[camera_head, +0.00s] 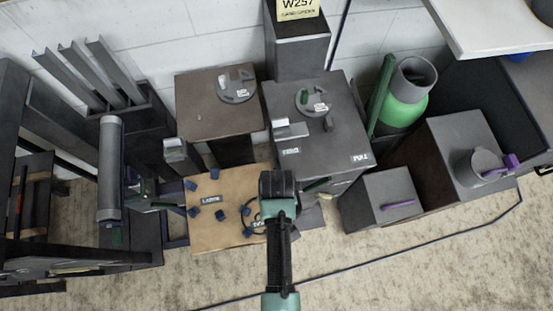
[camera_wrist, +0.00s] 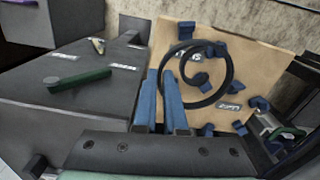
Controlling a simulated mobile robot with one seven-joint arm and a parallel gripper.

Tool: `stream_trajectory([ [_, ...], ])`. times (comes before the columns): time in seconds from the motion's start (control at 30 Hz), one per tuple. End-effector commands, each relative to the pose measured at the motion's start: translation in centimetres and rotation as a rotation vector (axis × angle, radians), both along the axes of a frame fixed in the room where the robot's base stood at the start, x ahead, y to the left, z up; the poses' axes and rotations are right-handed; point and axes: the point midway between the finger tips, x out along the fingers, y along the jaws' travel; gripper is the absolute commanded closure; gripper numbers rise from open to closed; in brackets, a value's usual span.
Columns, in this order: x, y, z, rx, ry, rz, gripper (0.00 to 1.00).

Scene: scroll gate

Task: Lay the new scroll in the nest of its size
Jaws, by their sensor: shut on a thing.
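The scroll (camera_wrist: 231,72) is a dark flat spiral; in the head view part of it shows (camera_head: 251,224) beside my gripper (camera_head: 277,185), which hides the rest. In the wrist view my gripper's blue fingers (camera_wrist: 168,75) are shut on its outer end. The scroll is over the tan board (camera_wrist: 275,65), which also shows in the head view (camera_head: 215,238). Blue blocks (camera_head: 193,211) on the board form the nests. One label, apparently "LARGE" (camera_head: 210,198), lies left of the scroll; another label is partly covered. I cannot tell whether the scroll touches the board.
A grey cabinet (camera_head: 340,135) with a green-handled part (camera_wrist: 80,80) on its top stands beside the board. A brown-topped stand (camera_head: 205,115) is behind it. Racks (camera_head: 110,170) crowd the left.

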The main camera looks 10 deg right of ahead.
Motion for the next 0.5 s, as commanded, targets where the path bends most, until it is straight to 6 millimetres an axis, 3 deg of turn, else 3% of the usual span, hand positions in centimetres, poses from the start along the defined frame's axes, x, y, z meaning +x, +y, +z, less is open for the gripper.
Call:
stream_trajectory([
  [0.5,0.1,0.0,-4.4,0.000,-0.001,0.000,1.00],
])
